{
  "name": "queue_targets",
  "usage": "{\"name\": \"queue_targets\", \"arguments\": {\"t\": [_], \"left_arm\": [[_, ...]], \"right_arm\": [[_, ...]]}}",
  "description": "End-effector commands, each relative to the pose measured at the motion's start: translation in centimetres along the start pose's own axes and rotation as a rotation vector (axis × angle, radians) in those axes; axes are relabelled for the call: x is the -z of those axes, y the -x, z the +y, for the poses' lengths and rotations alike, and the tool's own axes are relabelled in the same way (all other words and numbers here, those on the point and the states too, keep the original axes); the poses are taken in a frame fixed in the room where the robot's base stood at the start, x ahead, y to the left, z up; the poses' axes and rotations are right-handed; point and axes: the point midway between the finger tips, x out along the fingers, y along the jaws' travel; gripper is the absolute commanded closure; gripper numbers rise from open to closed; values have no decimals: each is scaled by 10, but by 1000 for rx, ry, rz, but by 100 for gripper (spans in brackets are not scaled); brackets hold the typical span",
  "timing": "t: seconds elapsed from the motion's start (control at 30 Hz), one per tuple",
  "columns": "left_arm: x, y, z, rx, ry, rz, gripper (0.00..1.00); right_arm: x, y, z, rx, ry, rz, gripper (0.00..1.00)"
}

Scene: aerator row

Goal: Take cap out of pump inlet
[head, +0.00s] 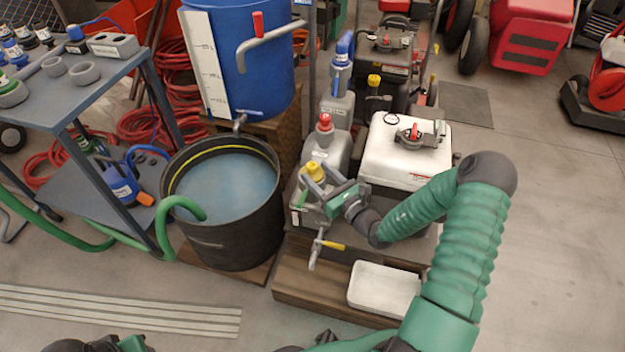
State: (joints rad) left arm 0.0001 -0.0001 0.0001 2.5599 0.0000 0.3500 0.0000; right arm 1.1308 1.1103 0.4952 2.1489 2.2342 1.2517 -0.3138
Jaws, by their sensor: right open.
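My right gripper (318,197) is open, its fingers pointing left over the front left of the wooden stand. A yellow cap (315,170) shows just behind the fingers, on a pale container at the stand's left side. I cannot tell whether the fingers touch it. The gripper and arm hide part of what lies below, and I cannot make out the pump inlet clearly. A metal valve with a yellow handle (331,244) sticks out in front, below the gripper. My left gripper is not in view; only dark and green parts of mine show at the bottom edge.
A black tub of water (240,250) with a green hose stands left of the stand. A white tank (398,176), a red-capped grey bottle (325,148) and more bottles crowd behind the gripper. A white tray (384,290) sits on the lower step.

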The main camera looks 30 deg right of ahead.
Motion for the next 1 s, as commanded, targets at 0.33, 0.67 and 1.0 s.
{"name": "queue_targets", "arguments": {"t": [0.33, 0.67, 1.0], "left_arm": [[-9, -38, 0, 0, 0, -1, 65], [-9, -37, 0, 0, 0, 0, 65], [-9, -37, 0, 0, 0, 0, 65]], "right_arm": [[-4, -52, 0, -2, 2, -1, 46], [-8, -57, -1, -1, -1, 1, 54], [-8, -57, 0, -1, 0, 1, 98]]}}
